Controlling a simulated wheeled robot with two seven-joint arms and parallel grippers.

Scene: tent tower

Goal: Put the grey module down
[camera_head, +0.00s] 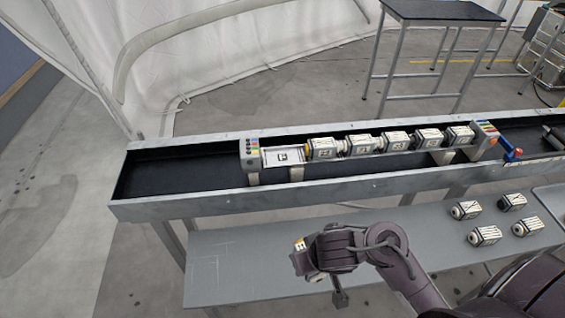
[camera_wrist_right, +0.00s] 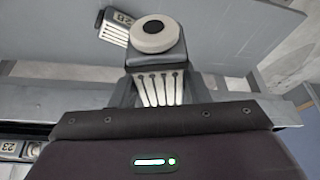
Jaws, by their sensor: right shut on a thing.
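My right gripper (camera_head: 312,261) is over the left part of the grey bench, in front of the trough, shut on the grey module. In the right wrist view the grey module (camera_wrist_right: 155,62) shows a round white end cap with a dark centre and a white-striped side. In the head view only a small white and yellow part of the module (camera_head: 300,244) shows past the gripper; my wrist hides the rest. I cannot tell whether its underside touches the bench. My left gripper is not in view.
The grey bench (camera_head: 225,265) is clear at left; several modules (camera_head: 487,236) lie on its right part. Behind it, a black-lined metal trough (camera_head: 190,208) holds a rail with a row of modules (camera_head: 358,145) and a bare white place (camera_head: 283,157) at the row's left end.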

